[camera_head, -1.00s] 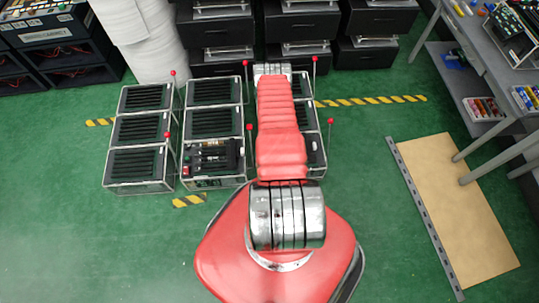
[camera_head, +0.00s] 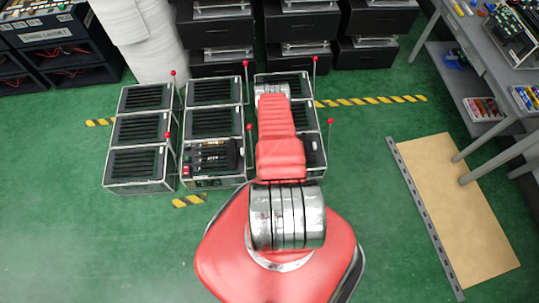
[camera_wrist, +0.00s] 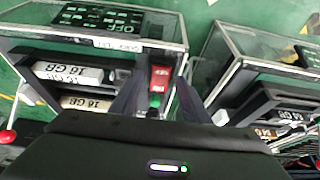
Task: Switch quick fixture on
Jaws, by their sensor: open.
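A glass-sided fixture box (camera_wrist: 178,24) fills the upper left of the wrist view. Its dark panel (camera_wrist: 98,17) reads OFF, upside down, above a small white label (camera_wrist: 118,45) that is too small to read surely. A red switch (camera_wrist: 160,76) with a green part (camera_wrist: 155,100) below it is on the box's near side. My gripper (camera_wrist: 157,98) is open, its dark blurred fingers on either side of the switch. I cannot tell whether they touch it. In the head view, my red arm hides the gripper.
A second fixture (camera_wrist: 265,60) stands to the right in the wrist view. The head view shows rows of fixtures (camera_head: 140,165) with thin red-tipped levers (camera_head: 173,73). Green floor is free at the lower left.

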